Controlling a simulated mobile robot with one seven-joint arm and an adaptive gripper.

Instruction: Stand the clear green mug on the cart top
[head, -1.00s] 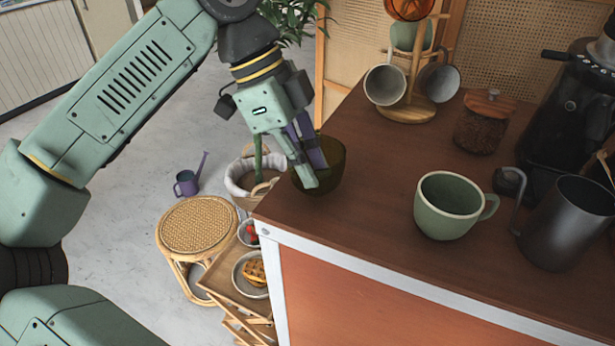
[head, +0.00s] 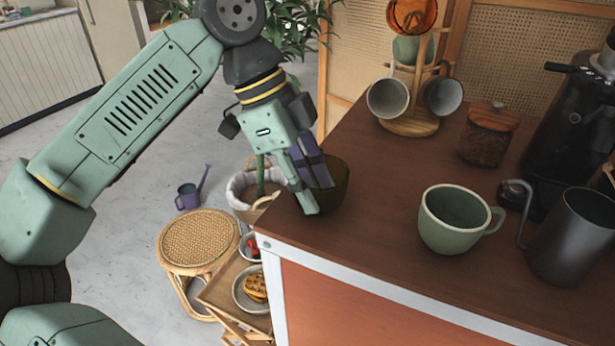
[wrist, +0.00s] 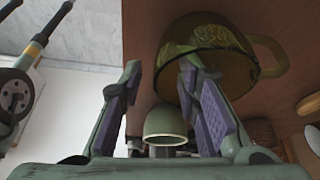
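The clear green mug (head: 338,190) is olive and see-through. It stands upright on the cart top (head: 385,215), near its left corner. My gripper (head: 316,198) is low at the mug's left side, and its fingers hide part of the mug. In the wrist view the mug (wrist: 215,50) is large, with its handle to the right. My gripper (wrist: 162,68) shows a gap between its fingers, with the mug's near wall between them. The right finger overlaps the mug's mouth; whether it touches the glass I cannot tell.
An opaque green mug (head: 452,222) and a dark metal pitcher (head: 570,240) stand to the right. A mug tree (head: 410,124), a lidded jar (head: 487,138) and a black machine (head: 565,130) are behind. A rattan stool (head: 198,240) and a side tray (head: 222,295) are left of the cart.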

